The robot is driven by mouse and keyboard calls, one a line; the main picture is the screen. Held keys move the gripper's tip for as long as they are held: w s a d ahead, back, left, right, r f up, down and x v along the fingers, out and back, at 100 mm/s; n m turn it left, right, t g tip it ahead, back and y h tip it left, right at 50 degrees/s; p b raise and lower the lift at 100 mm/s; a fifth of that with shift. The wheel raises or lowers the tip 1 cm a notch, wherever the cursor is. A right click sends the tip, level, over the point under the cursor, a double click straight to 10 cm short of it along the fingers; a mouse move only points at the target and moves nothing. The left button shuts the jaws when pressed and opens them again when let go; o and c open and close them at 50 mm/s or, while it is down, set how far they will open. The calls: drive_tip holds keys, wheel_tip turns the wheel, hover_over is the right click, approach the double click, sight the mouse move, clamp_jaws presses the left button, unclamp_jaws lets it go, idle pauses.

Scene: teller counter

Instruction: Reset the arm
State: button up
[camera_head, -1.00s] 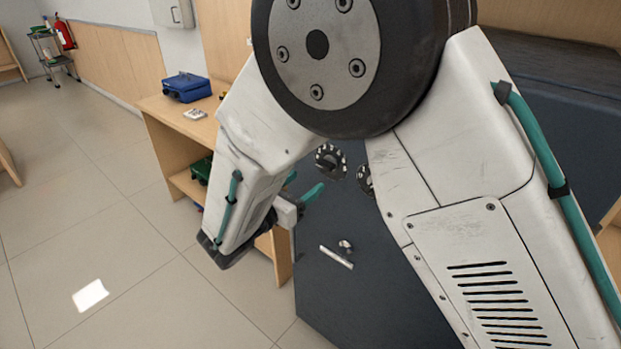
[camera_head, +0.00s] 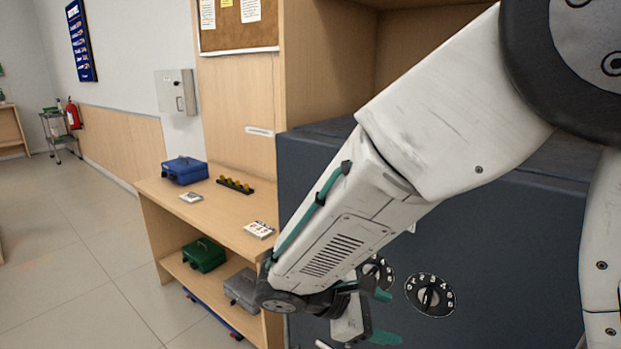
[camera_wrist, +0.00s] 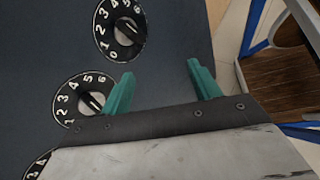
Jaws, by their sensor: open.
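My arm reaches from the upper right down to the left in the head view, in front of the dark safe (camera_head: 500,250). My gripper (camera_head: 383,316) has green fingers and sits low in front of the safe's door, close to the black dials. In the wrist view my gripper (camera_wrist: 159,88) is open, its two fingers apart with nothing between them. Numbered dials show there, one upper (camera_wrist: 120,28) and one beside the left finger (camera_wrist: 84,98). Whether a finger touches a dial I cannot tell.
A wooden shelf unit (camera_head: 220,225) stands left of the safe, with a blue case (camera_head: 185,170) on top. A green case (camera_head: 204,255) and a grey case (camera_head: 242,290) are on its lower shelf. The tiled floor (camera_head: 60,270) at the left is clear.

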drive_tip(key=s+d+r+m+y, duration=0.5)
drive_tip(key=s+d+m, duration=0.2)
drive_tip(key=s+m, duration=0.1)
drive_tip(key=s+d+r+m+y, duration=0.6)
drive_tip(key=s+m, duration=0.2)
drive_tip(key=s, duration=0.1)
drive_tip(key=shift+s+d+r+g, duration=0.15)
drive_tip(key=shift+s+d+g, duration=0.05)
drive_tip(key=shift+d+g, duration=0.2)
drive_tip(key=shift+c, duration=0.3)
idle(0.8)
